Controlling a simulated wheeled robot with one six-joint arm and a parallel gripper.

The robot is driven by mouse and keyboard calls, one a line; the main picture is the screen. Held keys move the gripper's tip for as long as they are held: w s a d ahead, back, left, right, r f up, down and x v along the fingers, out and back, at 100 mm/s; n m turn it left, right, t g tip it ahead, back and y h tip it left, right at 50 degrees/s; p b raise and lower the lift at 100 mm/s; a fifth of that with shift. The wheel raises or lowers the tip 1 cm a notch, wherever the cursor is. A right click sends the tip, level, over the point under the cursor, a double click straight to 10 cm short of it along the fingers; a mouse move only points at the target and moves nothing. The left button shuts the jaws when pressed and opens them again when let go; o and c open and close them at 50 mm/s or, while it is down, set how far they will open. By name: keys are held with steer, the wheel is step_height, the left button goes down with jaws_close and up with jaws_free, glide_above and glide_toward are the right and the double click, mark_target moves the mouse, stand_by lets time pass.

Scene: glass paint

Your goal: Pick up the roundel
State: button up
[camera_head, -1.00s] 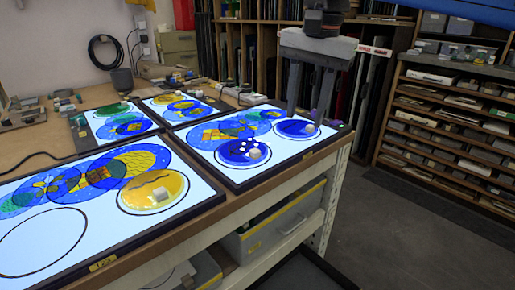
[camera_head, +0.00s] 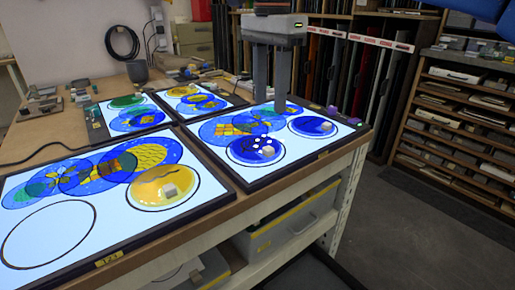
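Several round glass pieces with small pale blocks on them lie on lit panels. A yellow roundel (camera_head: 150,180) lies on the near left panel. A blue roundel with white dots (camera_head: 246,146) and a plain dark blue roundel (camera_head: 305,124) lie on the right panel. The frame does not show which one the task means. My gripper (camera_head: 270,108) points down with two grey fingers apart and nothing seen between them. It appears over the back of the right panel, above and behind the dotted roundel and left of the plain blue one. Its exact height is unclear.
The near left panel (camera_head: 108,242) has an empty drawn circle. Two smaller lit panels stand further back. Purple items (camera_head: 333,110) sit at the right panel's far corner. A dark cup (camera_head: 137,71) stands at the back. Shelves (camera_head: 465,110) stand right, across open floor.

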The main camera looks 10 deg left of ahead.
mark_target(268, 148)
step_height(268, 148, down, 11)
steer(key=shift+f, duration=0.15)
stand_by(0.5)
steer(key=shift+c, duration=0.6)
jaws_close()
